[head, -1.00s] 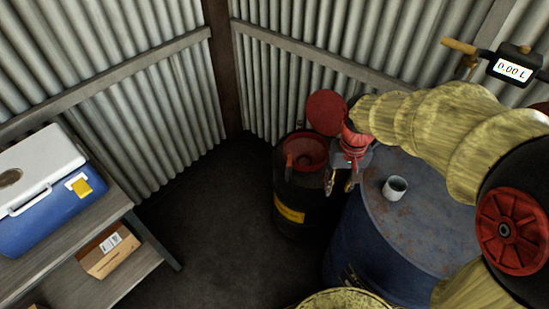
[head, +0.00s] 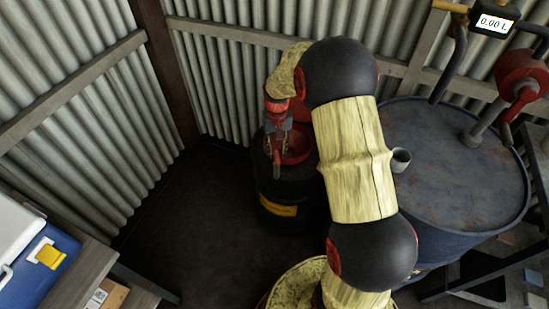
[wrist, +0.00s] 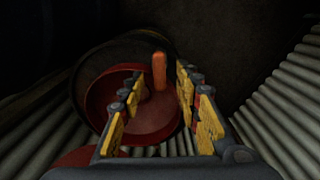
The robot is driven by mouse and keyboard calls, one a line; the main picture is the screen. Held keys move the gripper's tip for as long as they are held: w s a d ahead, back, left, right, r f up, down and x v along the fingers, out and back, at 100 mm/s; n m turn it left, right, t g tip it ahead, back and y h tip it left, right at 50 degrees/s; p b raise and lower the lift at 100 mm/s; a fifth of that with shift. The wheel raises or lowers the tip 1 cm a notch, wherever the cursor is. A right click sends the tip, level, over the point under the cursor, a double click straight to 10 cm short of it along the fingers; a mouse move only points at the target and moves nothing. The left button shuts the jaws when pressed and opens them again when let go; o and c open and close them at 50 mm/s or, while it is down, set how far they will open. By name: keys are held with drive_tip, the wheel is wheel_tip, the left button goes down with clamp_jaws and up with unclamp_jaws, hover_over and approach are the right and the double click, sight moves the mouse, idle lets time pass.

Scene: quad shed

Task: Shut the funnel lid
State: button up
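The red funnel (head: 297,150) sits on top of a black drum (head: 285,190) with a yellow label. In the wrist view its red bowl (wrist: 152,122) is uncovered, with an orange upright handle (wrist: 159,70) at its far rim. The red lid (head: 299,112) is raised behind the funnel, mostly hidden by my arm; a red edge low in the wrist view (wrist: 88,158) appears to be part of it. My gripper (head: 277,152) points down over the left part of the funnel. Its fingers (wrist: 160,108) are apart with nothing between them. Contact with the funnel or lid cannot be told.
A blue drum (head: 450,160) with a grey cup (head: 400,160) and a red pump (head: 520,75) stands to the right. A bench with a blue cooler (head: 38,255) is at lower left. Corrugated walls close in behind; the dark floor between is clear.

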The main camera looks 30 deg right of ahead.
sight(277, 157)
wheel_tip(277, 157, down, 5)
drive_tip(key=shift+f+b, duration=0.2)
drive_tip(key=shift+b, duration=0.75)
drive_tip(key=shift+c, duration=0.2)
drive_tip(key=c, duration=0.8)
clamp_jaws()
